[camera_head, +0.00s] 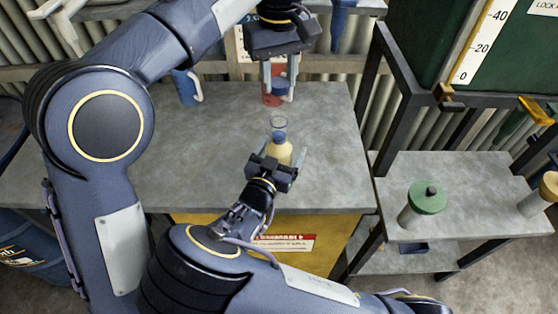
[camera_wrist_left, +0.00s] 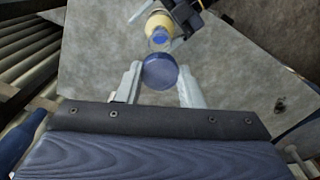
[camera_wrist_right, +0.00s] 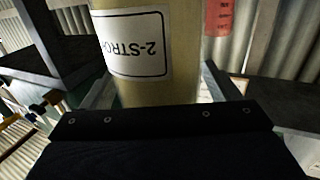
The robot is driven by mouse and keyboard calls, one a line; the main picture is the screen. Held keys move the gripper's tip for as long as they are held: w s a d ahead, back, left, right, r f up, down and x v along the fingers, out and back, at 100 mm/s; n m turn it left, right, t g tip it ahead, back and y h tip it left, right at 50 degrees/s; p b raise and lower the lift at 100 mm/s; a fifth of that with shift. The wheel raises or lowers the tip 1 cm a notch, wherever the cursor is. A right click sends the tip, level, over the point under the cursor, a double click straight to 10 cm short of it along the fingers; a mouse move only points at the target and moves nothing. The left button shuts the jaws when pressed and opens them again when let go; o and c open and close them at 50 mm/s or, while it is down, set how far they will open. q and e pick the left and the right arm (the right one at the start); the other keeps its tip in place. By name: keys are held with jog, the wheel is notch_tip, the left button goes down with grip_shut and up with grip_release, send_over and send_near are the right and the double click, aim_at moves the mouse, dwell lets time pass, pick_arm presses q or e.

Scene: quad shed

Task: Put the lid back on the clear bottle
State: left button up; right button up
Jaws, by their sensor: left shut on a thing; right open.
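The clear bottle (camera_head: 279,152) stands upright on the grey bench, with pale yellow content below a clear, uncapped neck. It also shows in the left wrist view (camera_wrist_left: 158,24), and its "2-STRO" label side fills the right wrist view (camera_wrist_right: 140,50). My left gripper (camera_head: 284,86) is shut on the round blue lid (camera_head: 281,87), held beyond and above the bottle in the head view. The lid also shows between the fingers in the left wrist view (camera_wrist_left: 160,71). My right gripper (camera_head: 279,158) is open, with its fingers on either side of the bottle's lower body.
A blue jug (camera_head: 187,88) stands at the bench's back left. A small red object (camera_head: 271,98) is partly hidden behind my left gripper. A lower table (camera_head: 465,175) at the right holds a green-topped container (camera_head: 427,200). The bench top (camera_head: 120,140) is otherwise mostly clear.

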jog(key=c, duration=1.4)
pick_arm(q)
jog(key=shift+f, duration=2.5)
pick_arm(e)
jog(key=shift+c, duration=0.2)
pick_arm(q)
jog(key=shift+f, duration=0.9)
jog(key=shift+f, duration=0.5)
